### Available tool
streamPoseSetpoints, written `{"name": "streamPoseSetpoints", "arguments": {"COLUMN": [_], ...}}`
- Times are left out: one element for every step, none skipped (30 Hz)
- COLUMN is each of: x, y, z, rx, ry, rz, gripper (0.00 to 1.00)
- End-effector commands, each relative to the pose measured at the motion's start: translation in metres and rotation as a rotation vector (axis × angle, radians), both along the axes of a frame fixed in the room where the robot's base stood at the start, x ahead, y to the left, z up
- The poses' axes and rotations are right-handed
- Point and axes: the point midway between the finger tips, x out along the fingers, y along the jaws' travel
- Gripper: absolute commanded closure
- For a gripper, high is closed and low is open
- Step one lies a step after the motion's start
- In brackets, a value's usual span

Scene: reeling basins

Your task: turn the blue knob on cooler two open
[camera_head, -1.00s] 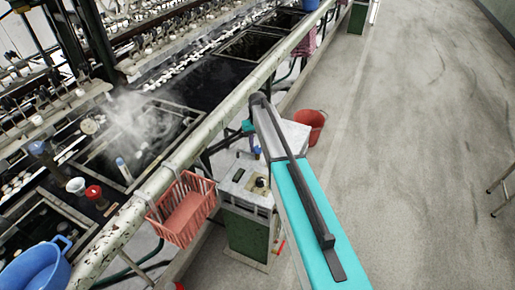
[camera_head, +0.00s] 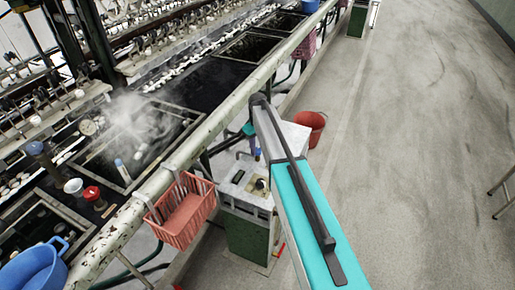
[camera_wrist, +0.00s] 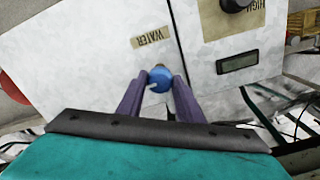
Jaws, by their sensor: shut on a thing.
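The blue knob (camera_wrist: 160,78) sits on the pale cooler box (camera_wrist: 90,60) in the wrist view, just below a tan label reading WATER (camera_wrist: 152,38). My gripper (camera_wrist: 158,92) has its two purple fingers on either side of the knob, shut on it. In the head view the cooler (camera_head: 248,185) is a white-topped box with a green lower body beside the basin rail. The fingers and the knob are small there, partly behind my teal arm. Which cooler number this is does not show.
A black knob marked HIGH and a display (camera_wrist: 237,63) are on the cooler. A red plastic basket (camera_head: 183,215) hangs on the rail (camera_head: 160,180). A red bucket (camera_head: 311,125) stands on the floor behind my arm.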

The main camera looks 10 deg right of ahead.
Motion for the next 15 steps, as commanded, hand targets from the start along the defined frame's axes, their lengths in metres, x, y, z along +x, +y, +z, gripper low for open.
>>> {"name": "streamPoseSetpoints", "arguments": {"x": [0.0012, 0.0013, 0.0013, 0.0012, 0.0012, 0.0012, 0.0012, 0.0011, 0.0009, 0.0008, 0.0008, 0.0007, 0.0007, 0.0005, 0.0005], "y": [0.0001, 0.0, 0.0001, 0.0001, 0.0001, 0.0001, 0.0001, 0.0001, 0.0002, 0.0001, 0.0002, 0.0006, 0.0007, 0.0007, 0.0007], "z": [0.0013, 0.0013, 0.0013, 0.0013, 0.0013, 0.0012, 0.0011, 0.001, 0.0009, 0.0008, 0.0007, 0.0006, 0.0006, 0.0005, 0.0004], "rx": [0.0, 0.0, 0.0, 0.0, 0.0, 0.0, 0.0, 0.0, -0.001, 0.0, 0.0, 0.0, 0.0, 0.0, 0.0], "ry": [-0.004, -0.004, -0.004, -0.004, -0.004, -0.004, -0.004, -0.004, -0.003, -0.002, -0.002, -0.002, -0.002, -0.001, -0.001], "rz": [0.002, 0.002, 0.002, 0.002, 0.002, 0.001, 0.001, 0.001, 0.001, 0.001, 0.001, 0.001, 0.002, 0.001, 0.001], "gripper": [0.9, 0.9, 0.9, 0.9, 0.66, 0.59, 0.54, 0.49, 0.49, 0.49, 0.49, 0.49, 0.49, 0.49, 0.49]}}
